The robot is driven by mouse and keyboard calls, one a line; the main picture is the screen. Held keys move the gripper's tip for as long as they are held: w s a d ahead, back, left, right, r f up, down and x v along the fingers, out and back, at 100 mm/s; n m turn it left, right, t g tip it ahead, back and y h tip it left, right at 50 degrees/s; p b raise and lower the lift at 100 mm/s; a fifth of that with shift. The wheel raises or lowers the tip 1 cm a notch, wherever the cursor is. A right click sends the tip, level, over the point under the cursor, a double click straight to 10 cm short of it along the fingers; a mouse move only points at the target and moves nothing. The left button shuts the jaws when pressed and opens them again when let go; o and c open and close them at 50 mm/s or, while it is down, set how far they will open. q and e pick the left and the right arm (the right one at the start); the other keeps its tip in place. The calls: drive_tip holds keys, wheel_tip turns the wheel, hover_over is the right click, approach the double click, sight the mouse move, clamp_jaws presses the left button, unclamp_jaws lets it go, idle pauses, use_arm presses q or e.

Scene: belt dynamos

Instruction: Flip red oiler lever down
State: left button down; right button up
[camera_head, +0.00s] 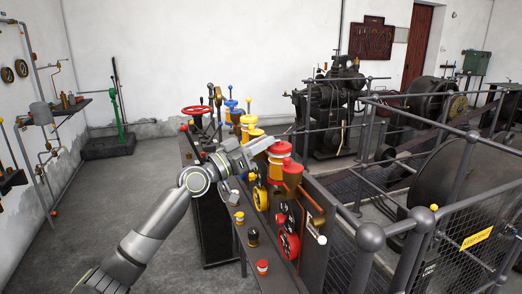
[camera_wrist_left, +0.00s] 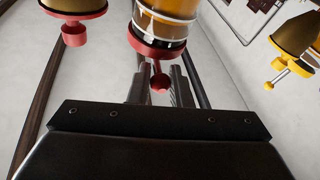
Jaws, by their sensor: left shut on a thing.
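The red oiler (camera_head: 279,150) stands on the dark machine bench, with a red cap and an amber body. In the left wrist view its amber glass (camera_wrist_left: 165,28) and red base fill the top middle. A small red lever (camera_wrist_left: 160,82) with a ball end hangs below that base. My left gripper (camera_head: 262,145) reaches the red oiler from the left. In the left wrist view the two fingers stand on either side of the red lever, and my left gripper is shut on it. The fingers' exact contact is hard to see. My right gripper is not in view.
Railings (camera_head: 370,238) and a mesh guard lie to the right. The floor at left (camera_head: 70,225) is clear.

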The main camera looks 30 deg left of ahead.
use_arm(q)
drive_tip(key=c, duration=1.4)
unclamp_jaws()
drive_tip(key=shift+o, duration=0.2)
drive_tip(key=shift+s, duration=0.1)
